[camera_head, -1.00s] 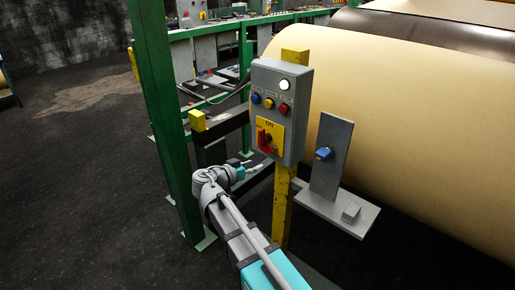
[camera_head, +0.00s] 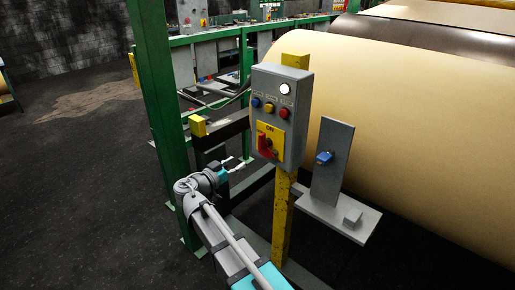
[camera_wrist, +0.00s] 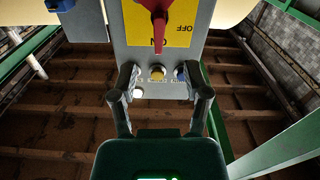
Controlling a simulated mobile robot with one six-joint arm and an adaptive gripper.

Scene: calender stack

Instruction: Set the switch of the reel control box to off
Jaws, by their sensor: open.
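The grey reel control box (camera_head: 294,98) is mounted on a yellow post. Its red switch handle (camera_head: 264,145) sticks out from a yellow plate (camera_head: 275,132) marked ON at the top. In the wrist view, the box appears upside down, with the red handle (camera_wrist: 158,14) in front of the yellow plate (camera_wrist: 185,14) and OFF readable beside it.
Blue, yellow and red buttons (camera_head: 269,104) and a lit white lamp (camera_head: 285,88) sit above the switch. A grey bracket with a blue knob (camera_head: 324,157) stands right of the post. A large cream roll (camera_head: 420,140) lies behind. A green post (camera_head: 160,110) rises at left.

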